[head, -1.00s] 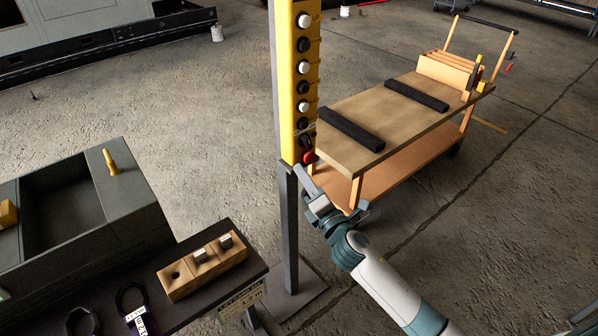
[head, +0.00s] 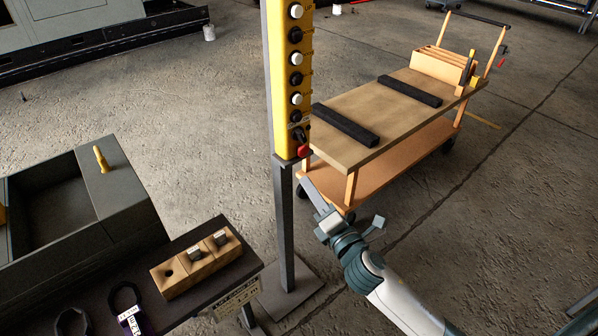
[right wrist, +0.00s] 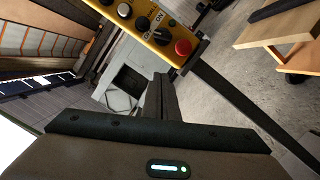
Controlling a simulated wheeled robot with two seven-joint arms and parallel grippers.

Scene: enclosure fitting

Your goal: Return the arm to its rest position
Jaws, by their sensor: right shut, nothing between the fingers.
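My right arm comes in from the lower right in the head view. Its gripper (head: 306,183) is shut and empty, with its fingers pointing up and left. The fingertips are below and just right of the yellow control box (head: 285,90) and its red button (head: 303,151), with a visible gap in the picture. In the right wrist view the shut fingers (right wrist: 164,88) point up below the control box (right wrist: 160,30), whose red button (right wrist: 184,47) and black knobs show. My left gripper is not in view.
The control box stands on a grey post (head: 286,225) with a floor plate. A wooden cart (head: 345,130) with black strips stands behind my right gripper. A dark bench (head: 215,287) with a wooden block (head: 196,264) is at the lower left. Floor at the right is clear.

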